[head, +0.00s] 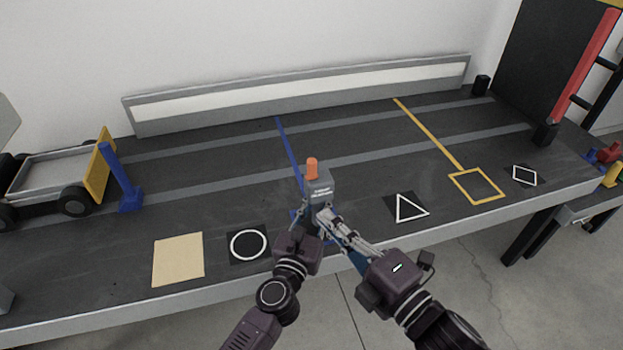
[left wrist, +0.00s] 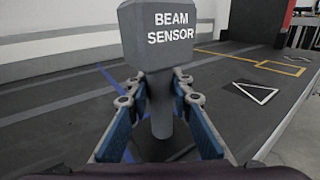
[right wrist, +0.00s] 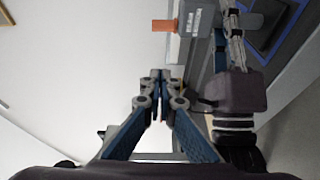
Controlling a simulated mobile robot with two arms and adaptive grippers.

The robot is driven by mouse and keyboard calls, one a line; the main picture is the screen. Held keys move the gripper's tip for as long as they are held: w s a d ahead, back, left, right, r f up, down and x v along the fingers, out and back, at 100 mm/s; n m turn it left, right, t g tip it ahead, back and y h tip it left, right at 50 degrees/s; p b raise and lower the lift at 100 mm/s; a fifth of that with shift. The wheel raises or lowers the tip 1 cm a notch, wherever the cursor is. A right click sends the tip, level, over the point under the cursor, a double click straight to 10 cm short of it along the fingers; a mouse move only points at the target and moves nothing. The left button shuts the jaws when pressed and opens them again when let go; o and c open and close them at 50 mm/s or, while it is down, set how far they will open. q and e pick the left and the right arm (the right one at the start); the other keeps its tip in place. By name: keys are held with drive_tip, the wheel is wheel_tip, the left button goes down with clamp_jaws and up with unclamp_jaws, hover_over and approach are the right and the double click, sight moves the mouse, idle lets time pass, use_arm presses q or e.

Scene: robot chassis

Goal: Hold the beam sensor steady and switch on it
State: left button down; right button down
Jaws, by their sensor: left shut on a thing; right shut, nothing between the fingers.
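The grey beam sensor (head: 319,188) stands upright on the dark table, with an orange piece (head: 312,168) on top. In the left wrist view its labelled head (left wrist: 172,35) sits on a grey post. My left gripper (left wrist: 158,98) is shut on the post, below the head. My right gripper (right wrist: 160,76) is shut and empty. In the head view it reaches in from the right, just beside the sensor's lower part. In the right wrist view the orange piece (right wrist: 165,25) lies beyond the fingertips, apart from them. The sensor's foot is partly hidden by my grippers.
A toy truck (head: 60,180) and a blue post (head: 122,178) stand at the left. A yellow-outlined square (head: 477,186) is at the right.

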sight(312, 168)
drive_tip(key=shift+s+n, duration=0.1)
drive_tip(key=shift+n, duration=0.2)
drive_tip(key=shift+a, duration=0.1)
drive_tip(key=w+a, duration=0.1)
drive_tip(key=w, duration=0.2)
drive_tip(key=w+a, duration=0.1)
drive_tip(key=w, duration=0.3)
drive_tip(key=w+a, duration=0.2)
drive_tip(key=w, duration=0.1)
drive_tip(key=shift+w, duration=0.15)
drive_tip(key=shift+w+d, duration=0.25)
drive_tip(key=shift+w, duration=0.15)
drive_tip(key=shift+w+d, duration=0.3)
drive_tip(key=shift+d, duration=0.65)
drive_tip(key=shift+w+d, duration=0.3)
drive_tip(key=shift+d, duration=0.6)
